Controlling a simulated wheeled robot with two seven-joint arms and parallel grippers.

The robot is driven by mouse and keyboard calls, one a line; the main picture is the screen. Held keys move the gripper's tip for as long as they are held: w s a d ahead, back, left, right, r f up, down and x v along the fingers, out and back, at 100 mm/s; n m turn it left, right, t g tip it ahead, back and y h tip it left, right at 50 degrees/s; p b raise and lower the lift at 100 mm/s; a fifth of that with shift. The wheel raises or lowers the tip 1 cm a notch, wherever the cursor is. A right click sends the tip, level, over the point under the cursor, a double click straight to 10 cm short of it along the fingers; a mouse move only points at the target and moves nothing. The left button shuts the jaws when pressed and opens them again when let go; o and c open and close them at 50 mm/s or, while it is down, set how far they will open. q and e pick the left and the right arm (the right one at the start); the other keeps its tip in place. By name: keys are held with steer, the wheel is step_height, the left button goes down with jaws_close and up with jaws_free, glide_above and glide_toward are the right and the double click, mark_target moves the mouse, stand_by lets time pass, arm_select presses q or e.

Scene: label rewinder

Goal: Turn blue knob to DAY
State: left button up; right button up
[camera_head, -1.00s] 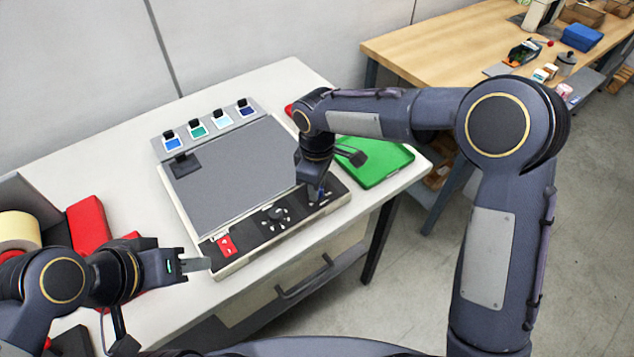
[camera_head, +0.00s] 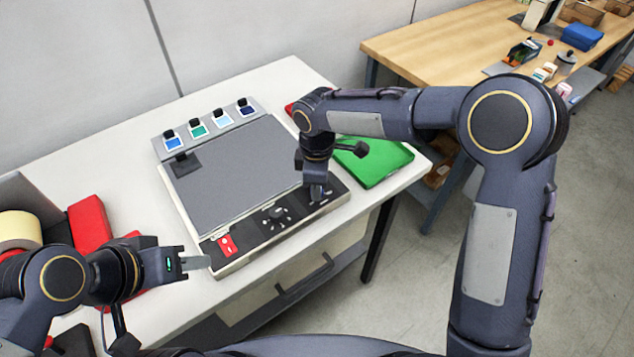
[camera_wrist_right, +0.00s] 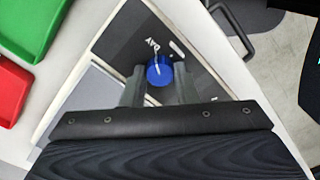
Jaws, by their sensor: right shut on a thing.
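The blue knob (camera_wrist_right: 159,71) sits on the dark front panel of the label rewinder (camera_head: 235,175), with a white pointer line and the printed word DAY beside it in the right wrist view. My right gripper (camera_wrist_right: 160,88) is shut on the knob, one finger on each side. In the head view the right gripper (camera_head: 317,192) is over the panel's right end and hides the knob. My left gripper (camera_head: 205,262) is at the front left, off the rewinder's near corner; the gap between its fingers cannot be made out.
A black dial (camera_head: 276,215) and a red switch (camera_head: 227,245) lie along the same panel. A green tray (camera_head: 378,160) stands right of the rewinder. Red bins (camera_head: 90,222) stand at the left. A wooden bench (camera_head: 420,45) is behind.

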steer(key=o, duration=1)
steer(key=shift+r+b, duration=0.45)
steer(key=shift+r, duration=3.5)
steer(key=s+d+r+m+t+y, duration=0.1)
steer(key=s+d+r+m, duration=0.2)
steer(key=s+d+m, duration=0.35)
steer(key=s+d+r+m+t+y, duration=0.1)
steer(key=s+d+r+m, duration=0.25)
steer(key=d, duration=0.65)
steer(key=s+d+f+m+t+y, duration=0.1)
steer(key=s+d+f+m, duration=0.1)
steer(key=s+m, duration=0.2)
steer(key=s+d+f+m+t, duration=0.2)
steer(key=s+m, duration=0.3)
steer(key=s, duration=0.5)
steer(key=shift+f+t+y, duration=0.3)
steer(key=shift+f+y, duration=0.1)
